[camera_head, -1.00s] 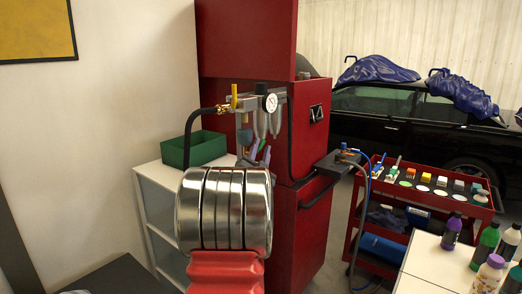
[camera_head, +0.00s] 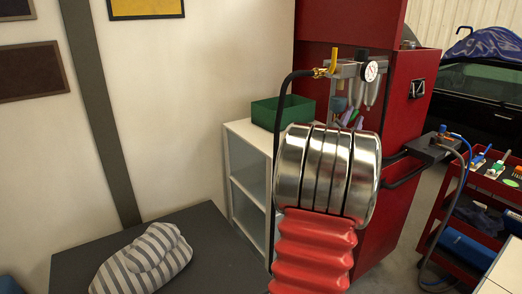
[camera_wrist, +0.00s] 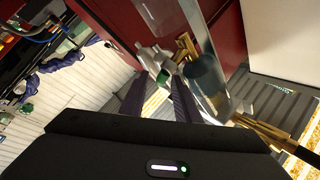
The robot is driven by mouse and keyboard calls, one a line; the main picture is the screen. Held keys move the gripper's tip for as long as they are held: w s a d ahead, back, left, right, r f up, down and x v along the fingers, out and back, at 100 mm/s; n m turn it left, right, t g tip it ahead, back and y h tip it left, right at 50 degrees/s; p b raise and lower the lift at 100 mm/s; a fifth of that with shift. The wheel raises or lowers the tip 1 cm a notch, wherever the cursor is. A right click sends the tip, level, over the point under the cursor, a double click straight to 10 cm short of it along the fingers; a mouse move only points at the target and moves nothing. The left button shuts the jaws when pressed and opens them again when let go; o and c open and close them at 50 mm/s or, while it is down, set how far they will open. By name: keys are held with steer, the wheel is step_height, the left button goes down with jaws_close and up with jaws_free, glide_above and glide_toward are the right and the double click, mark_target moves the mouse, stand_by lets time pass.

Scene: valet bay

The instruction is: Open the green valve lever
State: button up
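I cannot clearly pick out a green valve lever in either view. In the head view a yellow lever (camera_head: 334,59) stands upright at the left end of a grey pipe rail (camera_head: 347,71), by a brass fitting (camera_head: 321,72) with a black hose. A round white gauge (camera_head: 371,71) is at the rail's right end. In the wrist view my gripper (camera_wrist: 160,82) has two dark fingers standing apart, with nothing clearly held. Pale and greenish parts and a brass fitting (camera_wrist: 186,45) show beyond the tips. In the head view my own arm mostly hides the gripper.
A red cabinet (camera_head: 421,75) stands behind the rail. A white shelf (camera_head: 249,131) with a green bin (camera_head: 266,112) is to the left. A dark bench (camera_head: 218,258) carries a striped cloth (camera_head: 141,259). A red cart (camera_head: 455,222) is at the right.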

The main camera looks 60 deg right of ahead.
steer(key=a+m+y, duration=0.2)
steer(key=a+y, duration=0.1)
steer(key=a, duration=1)
steer(key=w+a+f+n+t+y, duration=0.2)
steer(key=w+a+n+t+y, duration=0.1)
steer(key=w+a, duration=0.5)
steer(key=w+a+f+n+t+y, duration=0.3)
steer(key=w+a, duration=0.5)
steer(key=w, duration=0.3)
steer(key=shift+f+n+t, duration=0.2)
steer(key=shift+n+t, duration=0.3)
steer(key=shift+n, duration=0.6)
